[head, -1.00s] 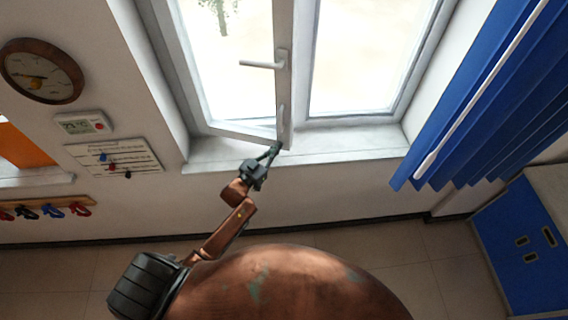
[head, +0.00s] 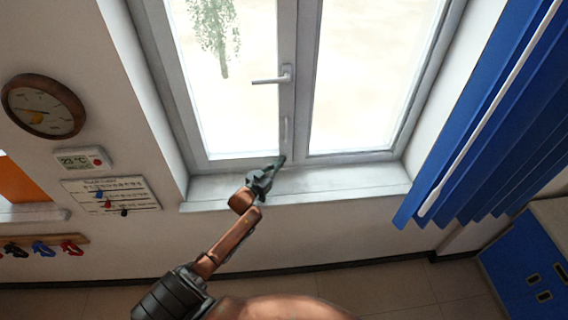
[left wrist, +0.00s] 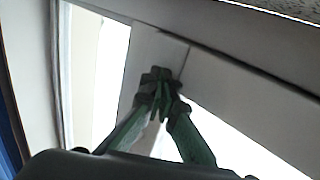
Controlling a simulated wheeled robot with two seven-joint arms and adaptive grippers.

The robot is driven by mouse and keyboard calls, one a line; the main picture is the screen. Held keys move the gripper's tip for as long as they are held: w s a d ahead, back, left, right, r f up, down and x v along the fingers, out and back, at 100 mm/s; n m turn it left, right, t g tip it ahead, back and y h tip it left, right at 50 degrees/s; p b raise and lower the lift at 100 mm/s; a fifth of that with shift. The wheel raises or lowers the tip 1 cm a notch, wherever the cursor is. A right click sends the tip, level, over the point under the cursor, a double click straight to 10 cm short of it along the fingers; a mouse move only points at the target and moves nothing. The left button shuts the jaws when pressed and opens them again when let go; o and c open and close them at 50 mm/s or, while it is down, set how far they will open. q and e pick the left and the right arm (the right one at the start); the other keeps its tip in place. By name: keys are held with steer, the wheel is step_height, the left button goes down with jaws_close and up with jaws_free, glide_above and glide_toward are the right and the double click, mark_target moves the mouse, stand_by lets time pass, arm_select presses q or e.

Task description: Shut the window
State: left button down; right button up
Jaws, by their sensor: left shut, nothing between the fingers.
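The window has a left sash (head: 243,161) with a white handle (head: 271,79) pointing left, level. The sash looks flush, or nearly flush, with the frame; a small gap cannot be ruled out. My left gripper (head: 278,161) is shut and empty, its tips at the sash's lower right corner by the middle post. In the left wrist view the closed green fingers (left wrist: 160,78) reach up to the pale frame members, at or very close to them. Whether they touch cannot be told. My right gripper is not in view.
A white sill (head: 330,184) runs below the window. Blue vertical blinds (head: 480,120) with a white wand hang at the right, above a blue cabinet (head: 525,265). A clock (head: 43,106), a thermometer display (head: 82,159) and a notice board (head: 110,196) are on the left wall.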

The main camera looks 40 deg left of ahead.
arm_select(q)
steer(key=shift+w+a+r, duration=0.1)
steer(key=shift+w+r, duration=0.05)
steer(key=shift+r, duration=0.15)
